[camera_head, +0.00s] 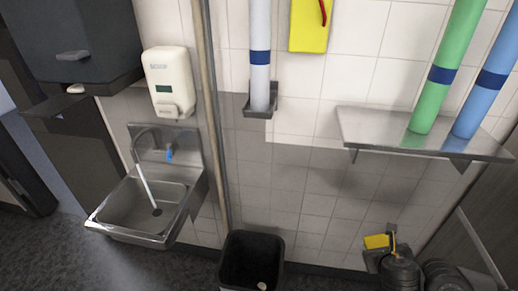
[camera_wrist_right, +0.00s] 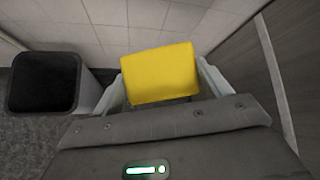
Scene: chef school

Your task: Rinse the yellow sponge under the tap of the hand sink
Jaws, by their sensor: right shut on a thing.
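The yellow sponge (camera_head: 376,241) is held in my right gripper (camera_head: 386,248), low at the right in the head view. In the right wrist view the sponge (camera_wrist_right: 160,72) sits between the two pale fingers, which are shut on it. The steel hand sink (camera_head: 150,208) is on the wall at the left, far from the gripper. Its tap (camera_head: 146,137) has a blue part beside it, and a pale stream of water falls from the spout into the basin. My left gripper is not in view.
A black bin (camera_head: 277,265) stands on the floor between sink and gripper. A soap dispenser (camera_head: 169,83) hangs above the sink, beside a vertical pipe (camera_head: 212,120). A steel shelf (camera_head: 385,133) holding green and blue tubes juts out above my right gripper.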

